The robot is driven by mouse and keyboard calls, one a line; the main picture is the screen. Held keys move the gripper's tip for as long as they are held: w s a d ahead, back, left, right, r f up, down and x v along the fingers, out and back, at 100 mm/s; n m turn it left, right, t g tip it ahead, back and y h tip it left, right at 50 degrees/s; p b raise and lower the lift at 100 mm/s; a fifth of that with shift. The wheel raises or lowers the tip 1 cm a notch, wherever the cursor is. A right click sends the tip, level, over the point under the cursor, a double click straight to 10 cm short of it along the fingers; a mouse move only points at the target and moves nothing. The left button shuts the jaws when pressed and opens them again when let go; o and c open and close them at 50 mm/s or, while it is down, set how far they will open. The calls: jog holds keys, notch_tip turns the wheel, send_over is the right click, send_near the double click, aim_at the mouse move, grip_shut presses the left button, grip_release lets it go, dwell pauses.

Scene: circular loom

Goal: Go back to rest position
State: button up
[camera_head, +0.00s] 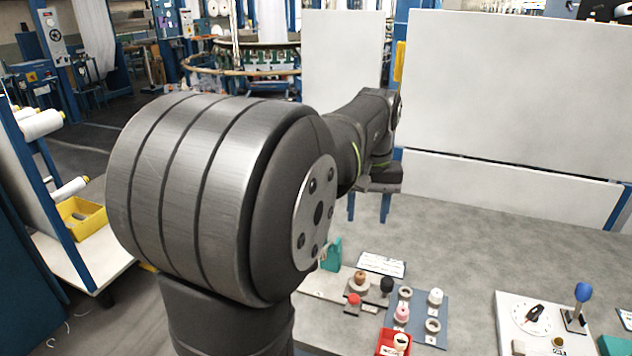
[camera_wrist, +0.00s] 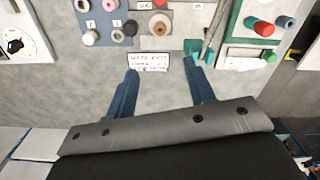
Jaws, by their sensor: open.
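My gripper (camera_head: 369,210) hangs in the air beyond the workpieces in the head view, with its two blue fingers pointing down. A white printed card (camera_wrist: 149,62) lies on the table just past the fingertips. My arm reaches across the middle of the head view and hides part of the table.
A blue-grey board (camera_head: 425,334) with rings and spools stands at the front, beside a red bin (camera_head: 389,348). A green holder (camera_head: 331,254) is to its left. A dial panel (camera_head: 508,308) is at right. White wall panels (camera_head: 520,90) rise behind; the table between is clear.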

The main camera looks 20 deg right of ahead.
aim_at(360, 274)
notch_tip(360, 274, down, 17)
jog(key=shift+f, duration=0.2)
dwell(0.6)
jog(key=shift+r, duration=0.15)
